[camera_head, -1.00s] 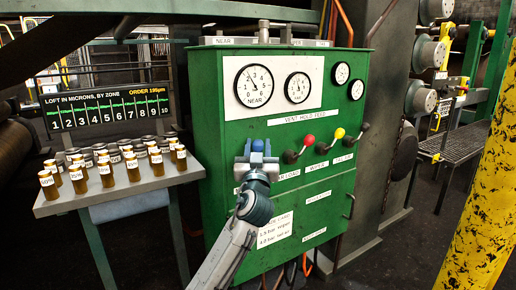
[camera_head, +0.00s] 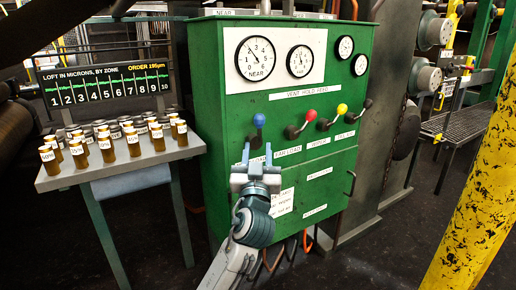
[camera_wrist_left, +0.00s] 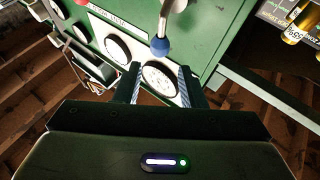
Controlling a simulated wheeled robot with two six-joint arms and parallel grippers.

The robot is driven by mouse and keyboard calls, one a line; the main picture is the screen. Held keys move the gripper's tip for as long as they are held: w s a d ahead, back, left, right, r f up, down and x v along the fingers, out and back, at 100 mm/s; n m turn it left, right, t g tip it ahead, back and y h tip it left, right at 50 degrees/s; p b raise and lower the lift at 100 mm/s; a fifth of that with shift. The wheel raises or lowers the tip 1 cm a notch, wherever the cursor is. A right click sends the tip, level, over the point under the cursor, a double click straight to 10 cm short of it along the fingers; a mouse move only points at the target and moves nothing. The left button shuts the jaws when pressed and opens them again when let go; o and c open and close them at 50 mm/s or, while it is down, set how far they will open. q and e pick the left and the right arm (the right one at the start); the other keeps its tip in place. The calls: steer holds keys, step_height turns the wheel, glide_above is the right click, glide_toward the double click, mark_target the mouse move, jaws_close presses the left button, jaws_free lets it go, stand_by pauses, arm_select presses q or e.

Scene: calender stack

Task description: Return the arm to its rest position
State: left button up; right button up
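My left gripper (camera_head: 257,158) is in front of the green cabinet (camera_head: 215,130), just below the blue-knobbed lever (camera_head: 258,120). Its two fingers point up and stand apart with nothing between them. The left wrist view also shows the open fingers (camera_wrist_left: 160,82), with the blue knob (camera_wrist_left: 160,46) beyond their tips and clear of them. My left arm comes in from the bottom of the head view. My right gripper is not in view.
Levers with red (camera_head: 311,115), yellow (camera_head: 342,108) and black knobs stand to the right on the cabinet. A side table (camera_head: 150,162) holds several amber jars at the left. A yellow post (camera_head: 475,200) stands at the right. The dark floor is open between cabinet and post.

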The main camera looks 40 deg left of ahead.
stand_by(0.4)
